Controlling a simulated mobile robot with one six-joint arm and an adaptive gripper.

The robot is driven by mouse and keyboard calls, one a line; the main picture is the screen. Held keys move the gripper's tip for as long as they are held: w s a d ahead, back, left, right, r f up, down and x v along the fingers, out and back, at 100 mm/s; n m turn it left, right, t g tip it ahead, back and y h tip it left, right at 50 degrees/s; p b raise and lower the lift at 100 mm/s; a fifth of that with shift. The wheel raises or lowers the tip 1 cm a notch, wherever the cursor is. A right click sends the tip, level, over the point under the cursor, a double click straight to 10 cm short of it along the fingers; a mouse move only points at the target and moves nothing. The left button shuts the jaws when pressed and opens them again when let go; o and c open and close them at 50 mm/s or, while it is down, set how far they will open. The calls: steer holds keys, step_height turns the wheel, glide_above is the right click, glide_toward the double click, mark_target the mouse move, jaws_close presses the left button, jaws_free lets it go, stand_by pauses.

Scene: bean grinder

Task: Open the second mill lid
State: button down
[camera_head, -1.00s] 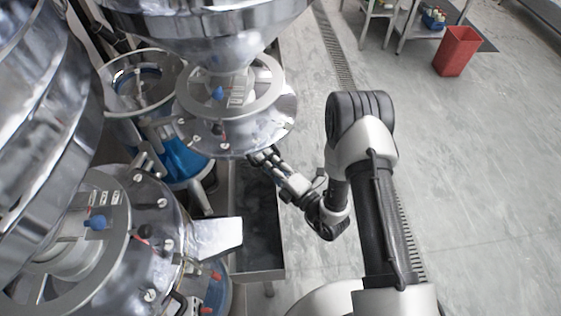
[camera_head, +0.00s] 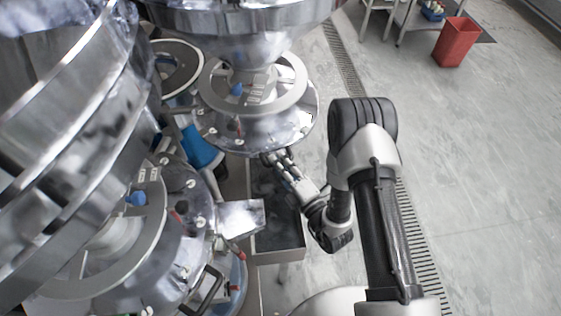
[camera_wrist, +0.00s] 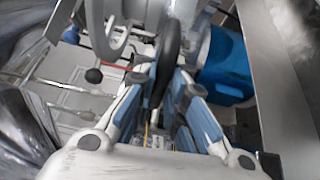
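Two shiny metal mills show in the head view: a near one (camera_head: 185,228) at lower left and a far one (camera_head: 285,128) at top centre, each under a large steel hopper. My gripper (camera_head: 268,158) is at the lower front edge of the far mill. In the wrist view, my gripper (camera_wrist: 168,78) has its blue-padded fingers close on both sides of a black curved handle (camera_wrist: 170,45) and looks shut on it. The far mill's lid looks level, and its handle is mostly hidden in the head view.
A metal trough (camera_head: 276,235) lies below my gripper. The near mill has a metal spout (camera_head: 240,217) and its own black handle (camera_head: 207,290). A blue part (camera_head: 200,148) stands between the mills. A red bin (camera_head: 455,42) stands far right; the floor at right is clear.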

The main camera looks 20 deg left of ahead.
steer(key=c, duration=1.6)
jaws_free()
steer(key=shift+r, duration=0.1)
